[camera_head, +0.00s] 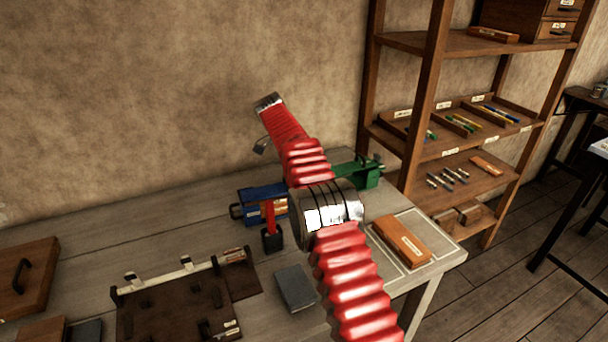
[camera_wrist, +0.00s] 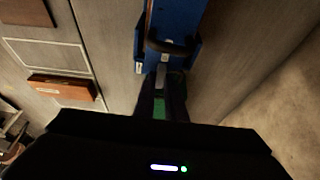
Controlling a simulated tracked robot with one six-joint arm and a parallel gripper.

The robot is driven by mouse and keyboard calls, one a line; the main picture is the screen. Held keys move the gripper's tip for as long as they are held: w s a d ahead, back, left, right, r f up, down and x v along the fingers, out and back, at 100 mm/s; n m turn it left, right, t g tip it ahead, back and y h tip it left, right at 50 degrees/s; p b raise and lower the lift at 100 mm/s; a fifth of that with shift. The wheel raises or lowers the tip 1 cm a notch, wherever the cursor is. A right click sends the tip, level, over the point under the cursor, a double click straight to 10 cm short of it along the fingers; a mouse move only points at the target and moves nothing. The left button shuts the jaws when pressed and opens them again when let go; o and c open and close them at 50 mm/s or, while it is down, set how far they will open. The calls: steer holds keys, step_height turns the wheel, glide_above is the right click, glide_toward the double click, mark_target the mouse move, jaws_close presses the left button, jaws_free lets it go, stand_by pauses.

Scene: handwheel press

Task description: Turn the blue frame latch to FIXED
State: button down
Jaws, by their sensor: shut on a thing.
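The blue frame (camera_head: 262,194) stands on the bench near the wall, left of my red arm. In the wrist view the blue frame (camera_wrist: 178,14) fills the top middle, with a dark curved bar across it. A small grey metal lever (camera_wrist: 161,76), which looks like its latch, sticks out from its near end. My gripper (camera_wrist: 162,82) has its dark fingers closed around this lever. In the head view my arm hides the gripper and the latch. Any latch marking is too small to read.
A green fixture (camera_head: 366,174) stands just right of my arm. A red post with a black block (camera_head: 272,240) stands before the blue frame. A brown box (camera_head: 402,241), dark grey block (camera_head: 295,288) and wooden tray (camera_head: 165,306) lie nearer. Shelving (camera_head: 430,100) rises at right.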

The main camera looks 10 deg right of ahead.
steer(key=shift+a+m, duration=0.1)
steer(key=shift+m, duration=0.3)
stand_by(0.3)
steer(key=c, duration=1.8)
jaws_free()
steer(key=shift+n, duration=0.7)
